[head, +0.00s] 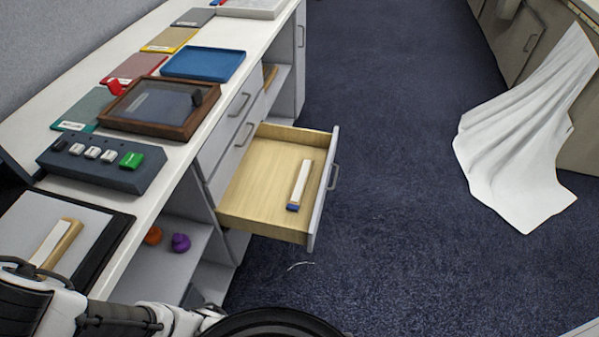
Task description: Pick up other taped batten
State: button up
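One batten (300,181) lies flat in the open wooden drawer (250,187); it has a long white face and a blue end toward me. A second batten (52,243), with a white strip along tan wood, lies on a grey, dark-edged board (92,238) at the left end of the counter. Its lower end is close to my arm in the picture, and I cannot tell whether it is fully visible. My arm's white and black links cross the bottom left. My gripper cannot be made out in this view.
The drawer juts from the white counter (222,33) over blue carpet. A dark button box (102,163), a brown framed tray (160,106) and a blue tray (203,63) stand on the counter. Orange and purple objects (181,242) sit on a shelf below. White cloth (520,150) drapes at right.

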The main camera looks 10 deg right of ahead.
aim_at(294, 203)
jog(key=i+l+u, duration=0.1)
jog(key=l, duration=0.25)
jog(key=i+l+u, duration=0.1)
jog(key=i+l, duration=0.2)
jog(key=i+l+u, duration=0.1)
jog(key=l, duration=0.3)
jog(key=i+l+u, duration=0.1)
jog(key=i+l, duration=0.3)
jog(key=l, duration=0.35)
jog(key=i+l+u, duration=0.15)
jog(key=l, duration=0.25)
